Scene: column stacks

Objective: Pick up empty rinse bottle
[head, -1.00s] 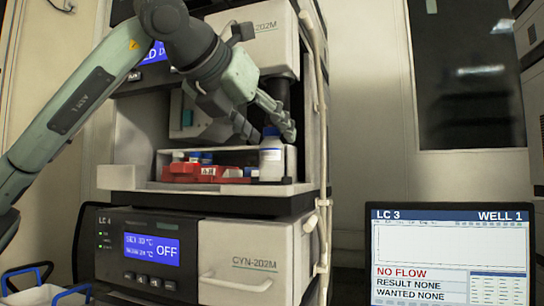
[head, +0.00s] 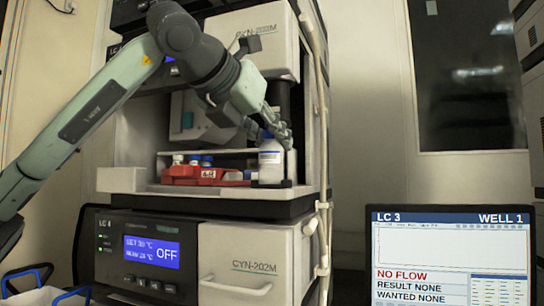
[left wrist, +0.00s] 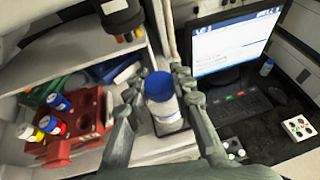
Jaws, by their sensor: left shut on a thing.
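The rinse bottle (head: 271,160) is white with a blue cap and stands upright at the right end of the open bay in the column stack. In the left wrist view the bottle (left wrist: 162,101) sits between the two fingers, its blue cap towards the camera. My left gripper (head: 276,138) comes down on it from above left and is shut on it near its top. It also shows in the left wrist view (left wrist: 158,92). I cannot tell whether the bottle is empty or whether its base touches the shelf. My right gripper is not in view.
A red rack (head: 200,175) with several small capped vials is left of the bottle. The bay's side wall and a pale tube (head: 322,130) are close on the right. A monitor (head: 450,255) stands at lower right. A blue-handled carrier (head: 45,290) is at lower left.

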